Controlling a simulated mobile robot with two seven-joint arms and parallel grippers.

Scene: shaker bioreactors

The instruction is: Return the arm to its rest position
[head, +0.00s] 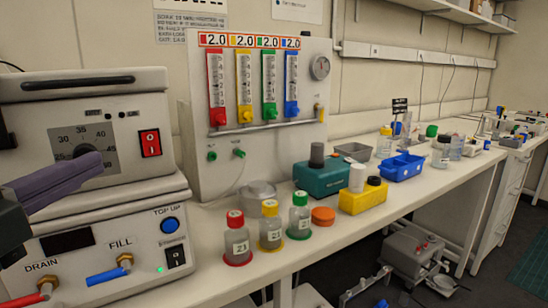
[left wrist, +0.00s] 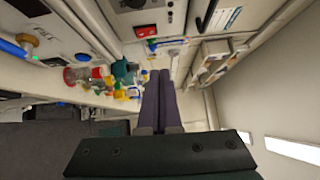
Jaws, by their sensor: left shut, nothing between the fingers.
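My left gripper (head: 98,160) comes in from the left edge in the head view, its purple fingers in front of the dial of the upper grey unit (head: 85,128). I cannot tell from this view whether it touches the dial. In the left wrist view the two purple fingers (left wrist: 160,72) lie together, shut with nothing between them. My right gripper is not in view.
Bottles with red (head: 236,242), yellow (head: 270,230) and green (head: 299,218) caps stand near the bench's front edge. A gas panel (head: 255,160) stands behind them. A teal device (head: 318,180), yellow block (head: 362,198) and blue tray (head: 402,168) sit to the right.

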